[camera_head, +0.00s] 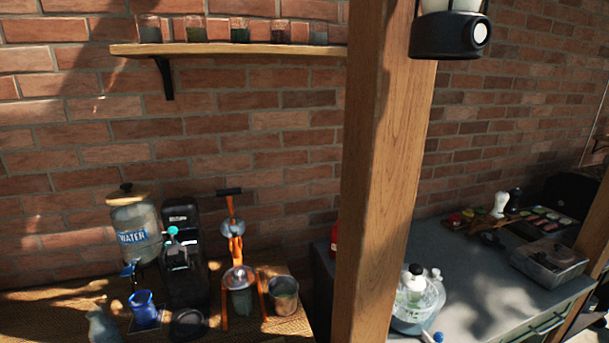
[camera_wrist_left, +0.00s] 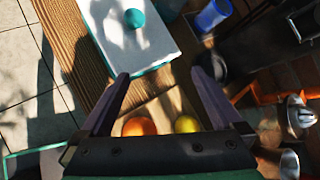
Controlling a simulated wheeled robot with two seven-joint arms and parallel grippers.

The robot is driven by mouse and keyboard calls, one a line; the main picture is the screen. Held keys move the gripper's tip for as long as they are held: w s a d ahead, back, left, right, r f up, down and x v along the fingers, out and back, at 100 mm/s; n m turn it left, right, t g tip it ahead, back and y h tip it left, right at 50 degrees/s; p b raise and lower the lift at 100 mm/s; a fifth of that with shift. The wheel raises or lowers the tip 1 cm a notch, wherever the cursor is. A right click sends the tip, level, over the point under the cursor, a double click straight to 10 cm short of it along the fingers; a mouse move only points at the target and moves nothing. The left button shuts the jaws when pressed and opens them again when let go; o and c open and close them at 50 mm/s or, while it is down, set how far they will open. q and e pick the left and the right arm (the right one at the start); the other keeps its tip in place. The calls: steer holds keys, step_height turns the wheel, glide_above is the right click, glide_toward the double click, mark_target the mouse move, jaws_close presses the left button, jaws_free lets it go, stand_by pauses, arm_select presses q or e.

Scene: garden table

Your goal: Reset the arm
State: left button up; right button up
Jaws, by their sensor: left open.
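My left gripper (camera_wrist_left: 160,72) shows in the left wrist view, its two dark fingers spread wide with nothing between the tips. It is above a wooden table (camera_wrist_left: 62,42). A white board with a teal edge (camera_wrist_left: 158,42) lies beyond the fingertips, with a round teal thing (camera_wrist_left: 133,18) on it. An orange fruit (camera_wrist_left: 138,126) and a yellow fruit (camera_wrist_left: 187,124) show low between the fingers, partly hidden by the gripper body. Neither gripper shows in the head view. My right gripper is in neither view.
An orange juicer (camera_head: 238,275), a metal cup (camera_head: 284,296), a blue cup (camera_head: 144,308) and a water dispenser (camera_head: 134,230) stand on the table. A wooden post (camera_head: 375,150) rises before a grey counter (camera_head: 470,270). A shelf (camera_head: 230,48) with jars hangs on the brick wall.

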arm_select(q)
steer(key=s+d+f+n+h, duration=0.1)
steer(key=s+n, duration=0.1)
steer(key=s+d+f+n+g+h, duration=0.1)
steer(key=s+d+n+h, duration=0.1)
steer(key=s+d+f+n+h, duration=0.1)
steer(key=s+f+n, duration=0.1)
steer(key=s+n, duration=0.1)
steer(key=shift+s+d+h, duration=0.1)
steer(key=shift+d+h, duration=0.2)
steer(key=shift+d, duration=0.1)
steer(key=s+d+f+n+g+h, duration=0.1)
steer(key=s+d+f+n+h, duration=0.2)
steer(key=s+n, duration=0.45)
step_height(320, 180, down, 31)
steer(key=s+n+g+b, duration=0.1)
steer(key=s+b, duration=0.2)
steer(key=b, duration=0.5)
steer(key=s+a+f+g+b, duration=0.1)
steer(key=s+a+f+b, duration=0.1)
steer(key=s+f, duration=1.3)
steer(key=shift+a+f+h+b, duration=0.3)
steer(key=shift+a+b, duration=0.1)
steer(key=shift+b, duration=0.4)
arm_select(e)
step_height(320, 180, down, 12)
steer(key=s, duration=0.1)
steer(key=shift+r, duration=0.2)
